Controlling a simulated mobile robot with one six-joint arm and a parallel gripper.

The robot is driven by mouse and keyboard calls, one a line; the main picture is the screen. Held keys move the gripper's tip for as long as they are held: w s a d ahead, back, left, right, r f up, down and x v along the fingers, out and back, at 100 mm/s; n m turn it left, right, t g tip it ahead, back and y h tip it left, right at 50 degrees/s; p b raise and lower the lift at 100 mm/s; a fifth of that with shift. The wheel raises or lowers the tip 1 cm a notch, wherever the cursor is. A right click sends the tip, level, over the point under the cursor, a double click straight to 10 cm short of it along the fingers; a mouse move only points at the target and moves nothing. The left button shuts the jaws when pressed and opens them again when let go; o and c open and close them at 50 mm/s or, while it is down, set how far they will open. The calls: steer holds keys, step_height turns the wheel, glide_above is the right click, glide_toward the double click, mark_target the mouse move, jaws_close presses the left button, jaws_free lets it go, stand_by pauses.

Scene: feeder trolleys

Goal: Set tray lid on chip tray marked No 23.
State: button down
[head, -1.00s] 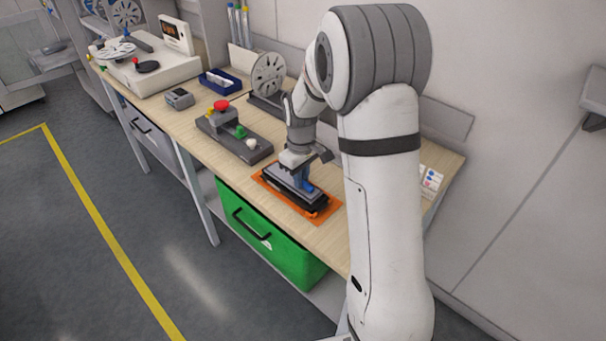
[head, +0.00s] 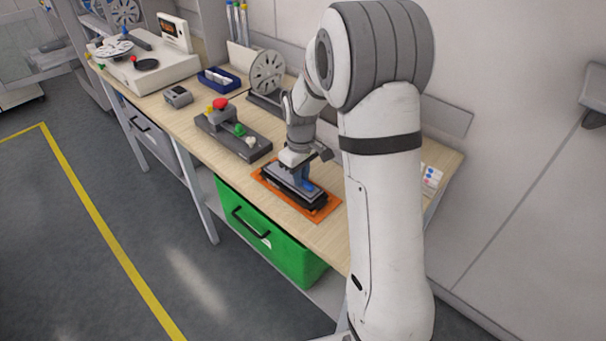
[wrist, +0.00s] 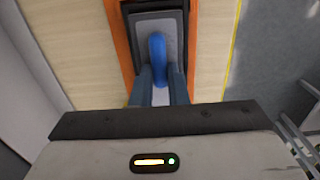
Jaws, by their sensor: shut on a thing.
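The tray lid (wrist: 174,32) is a grey plate with a blue handle (wrist: 157,48). My gripper (wrist: 160,85) is shut on that handle; in the head view my gripper (head: 301,174) is over the orange mat. The lid (head: 281,173) lies over a black tray (head: 293,192), lined up with it as far as I can see. I cannot tell whether the lid touches the tray all round. No marking such as No 23 can be read in either view.
The tray is on an orange mat (head: 322,212) near the bench's front edge. A grey fixture with red and green knobs (head: 235,137) stands to its left. A reel (head: 268,72) and a blue bin (head: 219,82) are behind. A green drawer (head: 285,252) is below the bench.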

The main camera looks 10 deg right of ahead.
steer(key=shift+f, duration=0.15)
stand_by(0.5)
steer(key=shift+f+b, duration=0.4)
steer(key=shift+b, duration=0.1)
steer(key=c, duration=1.3)
jaws_free()
steer(key=shift+c, duration=0.2)
step_height(320, 180, up, 6)
steer(key=p, duration=0.4)
steer(key=shift+s, duration=0.1)
